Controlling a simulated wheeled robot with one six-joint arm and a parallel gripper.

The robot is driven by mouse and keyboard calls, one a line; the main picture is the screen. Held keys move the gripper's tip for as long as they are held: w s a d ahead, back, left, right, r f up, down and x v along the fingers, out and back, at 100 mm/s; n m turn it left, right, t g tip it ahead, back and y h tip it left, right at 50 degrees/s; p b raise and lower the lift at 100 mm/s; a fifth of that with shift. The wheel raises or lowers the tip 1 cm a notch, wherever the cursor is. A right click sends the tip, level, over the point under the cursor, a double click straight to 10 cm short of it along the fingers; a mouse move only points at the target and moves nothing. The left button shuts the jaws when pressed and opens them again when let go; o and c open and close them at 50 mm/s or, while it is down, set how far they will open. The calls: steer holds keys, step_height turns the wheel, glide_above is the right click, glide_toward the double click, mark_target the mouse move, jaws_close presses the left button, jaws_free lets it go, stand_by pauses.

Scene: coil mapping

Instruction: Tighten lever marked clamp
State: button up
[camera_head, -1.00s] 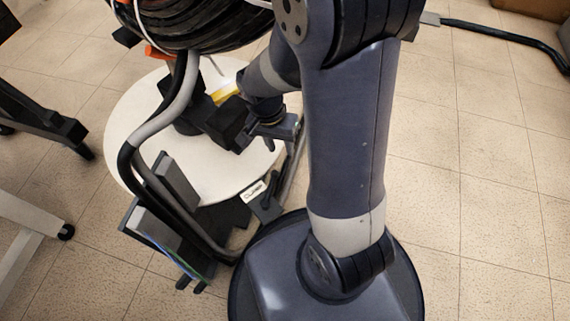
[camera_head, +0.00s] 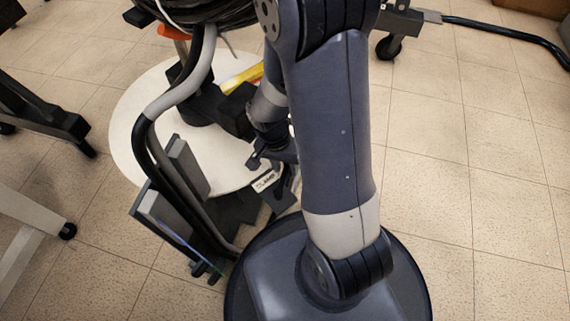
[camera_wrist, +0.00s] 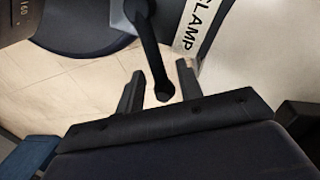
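The clamp label (camera_wrist: 196,25), white with black letters, sits at the top of the wrist view; it also shows in the head view (camera_head: 266,181), beside the white round base. A dark lever (camera_wrist: 154,55) runs down from a grey pivot next to the label. Its rounded end lies between the two fingers of my gripper (camera_wrist: 159,72) in the wrist view. The fingers are open, with gaps visible on both sides of the lever; contact cannot be made out. In the head view my arm hides much of the lever and gripper.
A wheeled stand leg (camera_head: 40,110) is at far left. Tiled floor (camera_head: 480,200) is clear at right.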

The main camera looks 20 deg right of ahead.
jaws_close()
steer(key=shift+w, duration=0.1)
stand_by(0.3)
steer(key=shift+d, duration=0.1)
steer(key=s+d+m+y+p, duration=0.2)
steer(key=s+m, duration=0.6)
steer(key=m, duration=0.7)
steer(key=shift+m+g+y, duration=0.3)
steer(key=shift+m, duration=0.1)
steer(key=shift+s+d, duration=0.1)
steer(key=shift+s, duration=0.1)
stand_by(0.3)
steer(key=shift+o, duration=0.4)
jaws_free()
steer(key=shift+s+d, duration=0.1)
